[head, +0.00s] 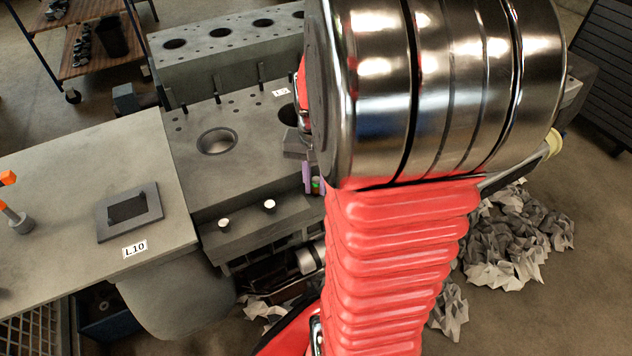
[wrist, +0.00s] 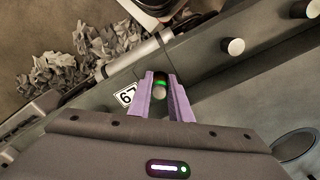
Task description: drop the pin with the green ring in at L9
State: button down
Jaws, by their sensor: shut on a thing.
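The pin with the green ring (wrist: 160,83) is between the purple fingers of my gripper (wrist: 161,77), which is shut on it. Its rounded pale end faces the wrist camera; its far end is hidden. A white label (wrist: 126,95), upside down and reading like L9, is just left of the fingers in the wrist view. I cannot see the hole at L9. In the head view a purple finger and a bit of green ring (head: 316,184) show beside the ledge (head: 250,232), partly hidden by my red arm.
Two pale-topped pegs (head: 224,224) (head: 269,206) stand on the ledge. The grey block (head: 205,185) has a large bore (head: 217,140) and upright studs. A table with a dark plate (head: 130,209) and an L10 label (head: 135,248) is at left. Crumpled sheets (head: 515,240) lie on the floor at right.

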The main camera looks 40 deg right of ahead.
jog(key=shift+f, duration=0.15)
jog(key=c, duration=1.5)
grip_release()
jog(key=shift+c, duration=0.2)
jog(key=shift+o, duration=0.3)
jog(key=o, duration=0.3)
jog(key=shift+r, duration=3.5)
